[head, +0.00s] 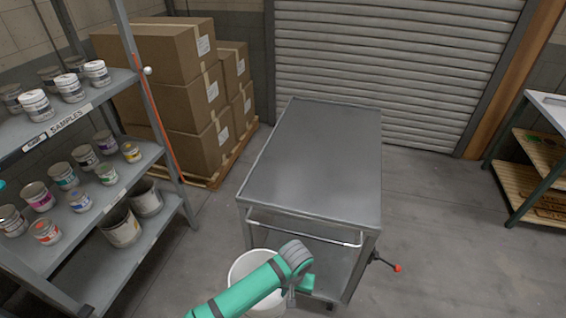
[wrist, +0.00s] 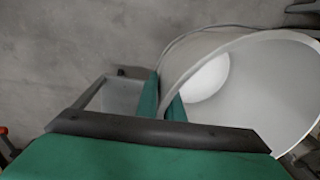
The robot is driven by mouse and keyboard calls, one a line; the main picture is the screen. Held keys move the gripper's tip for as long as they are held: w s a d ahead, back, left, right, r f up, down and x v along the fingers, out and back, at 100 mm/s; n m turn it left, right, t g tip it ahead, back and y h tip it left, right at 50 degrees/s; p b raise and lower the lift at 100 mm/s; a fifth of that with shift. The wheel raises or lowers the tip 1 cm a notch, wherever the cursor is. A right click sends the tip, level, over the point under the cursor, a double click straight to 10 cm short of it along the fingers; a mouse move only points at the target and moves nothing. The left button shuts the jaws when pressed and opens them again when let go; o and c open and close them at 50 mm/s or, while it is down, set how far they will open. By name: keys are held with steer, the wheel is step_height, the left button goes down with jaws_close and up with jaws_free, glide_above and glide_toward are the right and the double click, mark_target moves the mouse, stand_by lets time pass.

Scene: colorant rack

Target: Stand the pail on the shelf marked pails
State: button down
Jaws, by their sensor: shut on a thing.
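The white pail (head: 246,264) is in front of the grey cart in the head view, partly hidden by my arm. My gripper (head: 297,287) is at the pail's right side. In the wrist view my gripper's green fingers (wrist: 163,97) are shut on the rim of the pail (wrist: 275,85), whose open mouth shows at the right. The rack at the left has a lower shelf (head: 92,277) with two grey-white pails (head: 121,227) (head: 147,198) on it. The only readable label, SAMPLES (head: 70,122), is on the upper shelf; no pails label can be read.
A grey cart (head: 318,150) with a bare top and a push handle stands ahead. Stacked cartons (head: 185,85) on a pallet are behind the rack. Small paint tins (head: 64,175) fill the middle shelf. Floor is clear between rack and cart. A workbench (head: 545,105) is at the right.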

steer(key=w+f+n, duration=0.1)
steer(key=f, duration=0.1)
steer(key=a+f, duration=0.1)
steer(key=f, duration=0.1)
steer(key=w+f+n, duration=0.1)
steer(key=f, duration=0.2)
steer(key=shift+w+a+f+n, duration=0.1)
steer(key=shift+w+a+n, duration=0.15)
steer(key=shift+w+n, duration=0.1)
steer(key=shift+w+d+r, duration=0.15)
steer(key=shift+r, duration=0.1)
stand_by(0.4)
steer(key=shift+a+f, duration=0.1)
steer(key=shift+a, duration=0.1)
steer(key=shift+d, duration=0.15)
stand_by(0.4)
